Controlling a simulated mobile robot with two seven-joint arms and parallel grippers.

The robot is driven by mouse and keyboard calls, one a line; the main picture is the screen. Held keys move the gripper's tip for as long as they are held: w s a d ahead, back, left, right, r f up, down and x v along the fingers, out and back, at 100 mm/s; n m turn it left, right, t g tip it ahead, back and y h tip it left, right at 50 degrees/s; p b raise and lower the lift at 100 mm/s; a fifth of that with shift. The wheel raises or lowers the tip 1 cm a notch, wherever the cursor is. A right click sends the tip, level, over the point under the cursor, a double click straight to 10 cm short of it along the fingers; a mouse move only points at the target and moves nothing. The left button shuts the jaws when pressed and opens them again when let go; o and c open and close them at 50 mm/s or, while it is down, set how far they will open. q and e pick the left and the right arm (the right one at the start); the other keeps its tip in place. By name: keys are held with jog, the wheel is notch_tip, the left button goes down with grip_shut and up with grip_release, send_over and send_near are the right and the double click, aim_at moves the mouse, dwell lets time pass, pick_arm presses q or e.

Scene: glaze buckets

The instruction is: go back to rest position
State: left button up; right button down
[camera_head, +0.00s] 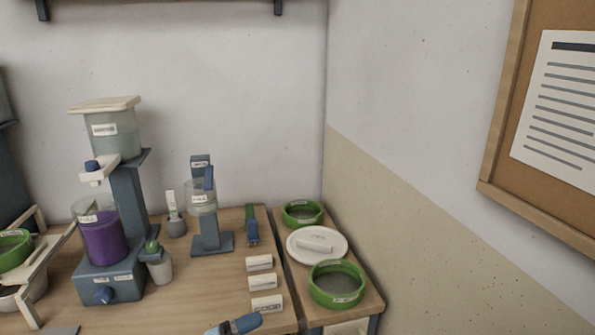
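Neither of my grippers shows in the head view, and no part of my arms can be made out. The view takes in the wooden worktop (190,288) in a room corner. On its left stands a blue dispenser stand (128,200) with a lidded tank (113,132) on top and a clear bucket of purple liquid (103,238) below. Right of it is a smaller blue stand (210,237) with a clear container (201,197).
Several white labelled blocks (263,282) lie near the worktop's right side. A side surface holds two green-rimmed sieves (337,285) (302,213) and a white lid (330,248). A blue-handled tool (240,324) is cut off at the bottom. A corkboard (500,165) hangs right.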

pick_arm(q)
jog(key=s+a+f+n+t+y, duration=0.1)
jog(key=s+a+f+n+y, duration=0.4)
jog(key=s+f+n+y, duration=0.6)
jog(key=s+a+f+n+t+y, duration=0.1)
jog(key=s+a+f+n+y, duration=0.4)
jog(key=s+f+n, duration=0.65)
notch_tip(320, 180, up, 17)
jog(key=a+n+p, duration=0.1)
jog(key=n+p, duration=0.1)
jog(key=p, duration=1.4)
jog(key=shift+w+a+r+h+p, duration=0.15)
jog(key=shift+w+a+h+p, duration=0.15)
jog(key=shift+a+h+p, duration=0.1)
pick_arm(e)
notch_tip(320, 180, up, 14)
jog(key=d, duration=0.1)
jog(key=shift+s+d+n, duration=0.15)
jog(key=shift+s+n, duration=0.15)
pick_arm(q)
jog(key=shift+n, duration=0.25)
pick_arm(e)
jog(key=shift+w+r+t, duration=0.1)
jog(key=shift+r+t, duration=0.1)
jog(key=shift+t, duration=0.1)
